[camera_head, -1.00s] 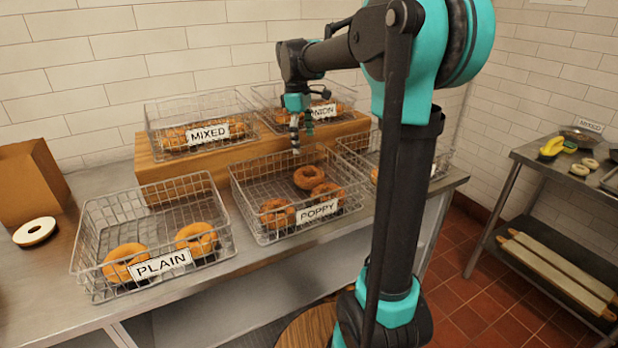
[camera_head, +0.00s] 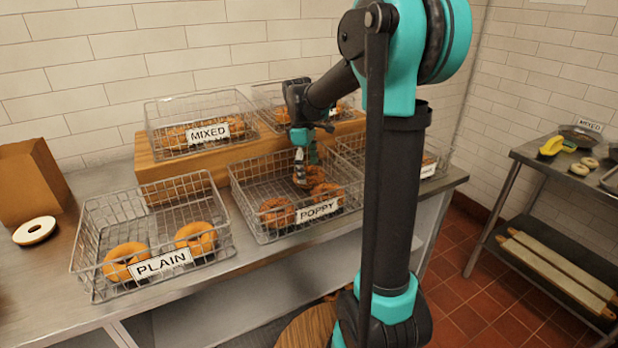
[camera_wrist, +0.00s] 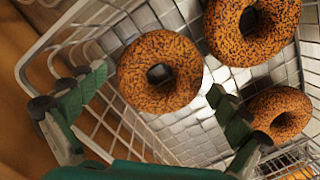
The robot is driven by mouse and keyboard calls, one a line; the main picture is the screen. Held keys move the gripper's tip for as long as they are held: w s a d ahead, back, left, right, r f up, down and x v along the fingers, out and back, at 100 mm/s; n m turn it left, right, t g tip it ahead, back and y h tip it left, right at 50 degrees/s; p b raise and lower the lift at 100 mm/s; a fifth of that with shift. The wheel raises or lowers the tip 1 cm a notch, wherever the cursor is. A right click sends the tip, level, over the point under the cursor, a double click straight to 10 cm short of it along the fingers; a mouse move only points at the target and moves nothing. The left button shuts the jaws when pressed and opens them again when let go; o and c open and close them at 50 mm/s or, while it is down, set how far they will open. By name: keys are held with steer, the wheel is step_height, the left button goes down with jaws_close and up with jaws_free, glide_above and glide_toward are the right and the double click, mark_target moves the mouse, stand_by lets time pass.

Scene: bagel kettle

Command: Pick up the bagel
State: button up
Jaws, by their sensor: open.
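Three seeded bagels lie in the wire basket (camera_head: 243,207) labelled POPPY. The back bagel (camera_head: 306,183) is partly hidden behind my gripper (camera_head: 306,158), which points down just above it. The other two, a left bagel (camera_head: 277,211) and a right bagel (camera_head: 327,193), lie nearer the basket's front. In the wrist view my gripper (camera_wrist: 157,84) is open and empty. One seeded bagel (camera_wrist: 160,71) shows between its two fingers, below them and near the basket wall. Two more bagels, an upper one (camera_wrist: 278,30) and a lower one (camera_wrist: 281,114), lie to the right.
A PLAIN basket (camera_head: 88,225) with bagels stands to the left. A MIXED basket (camera_head: 150,125) and another basket sit on the wooden riser (camera_head: 165,172) behind. Another wire basket (camera_head: 345,147) stands close on the right. A side table with food and trays is farther right.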

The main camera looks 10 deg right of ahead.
steer(key=c, duration=1)
steer(key=shift+r, duration=0.1)
step_height(320, 180, up, 20)
steer(key=shift+f, duration=0.1)
stand_by(0.6)
